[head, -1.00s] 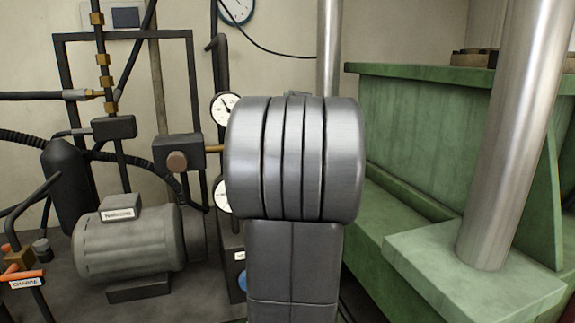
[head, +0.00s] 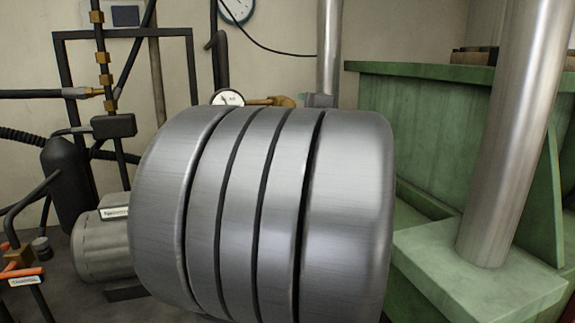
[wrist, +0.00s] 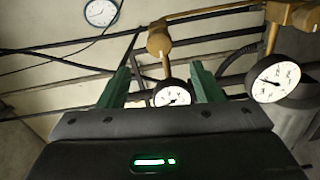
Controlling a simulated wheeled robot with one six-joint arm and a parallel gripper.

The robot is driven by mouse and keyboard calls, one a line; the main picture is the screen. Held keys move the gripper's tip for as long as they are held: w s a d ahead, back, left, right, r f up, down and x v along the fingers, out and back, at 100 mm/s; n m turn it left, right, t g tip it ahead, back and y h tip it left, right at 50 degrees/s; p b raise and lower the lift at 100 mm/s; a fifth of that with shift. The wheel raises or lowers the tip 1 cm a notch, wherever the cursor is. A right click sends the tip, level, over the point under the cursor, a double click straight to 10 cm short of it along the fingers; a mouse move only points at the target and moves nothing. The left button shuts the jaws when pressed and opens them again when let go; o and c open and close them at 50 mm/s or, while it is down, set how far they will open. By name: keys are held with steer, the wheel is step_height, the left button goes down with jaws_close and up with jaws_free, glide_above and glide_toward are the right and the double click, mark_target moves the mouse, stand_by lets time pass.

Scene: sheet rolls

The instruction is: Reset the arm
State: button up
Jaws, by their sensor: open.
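My gripper (wrist: 160,76) shows in the wrist view with its two dark green fingers spread apart. Nothing is held between them. Beyond the gap stand a small dial gauge (wrist: 172,97) and a brass fitting (wrist: 158,42); I cannot tell how far off they are. In the head view the large grey ribbed joint of my arm (head: 285,215) fills the middle. My gripper cannot be made out there, behind that joint.
A second gauge (wrist: 273,80) stands right of the fingers. In the head view a grey motor (head: 100,250) and black piping frame (head: 125,37) are at left. A green machine (head: 430,115) with a steel column (head: 510,140) is at right. A clock (head: 238,8) hangs behind.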

mark_target(289, 106)
steer(key=p+x, duration=0.1)
steer(key=x, duration=1)
steer(key=shift+w+a, duration=0.1)
steer(key=shift+w, duration=0.05)
steer(key=shift+w+m, duration=0.1)
steer(key=shift+m, duration=0.2)
steer(key=m+p, duration=0.1)
steer(key=m, duration=0.2)
steer(key=shift+r, duration=0.1)
steer(key=m+p, duration=0.1)
steer(key=m, duration=1.3)
steer(key=shift+b, duration=0.3)
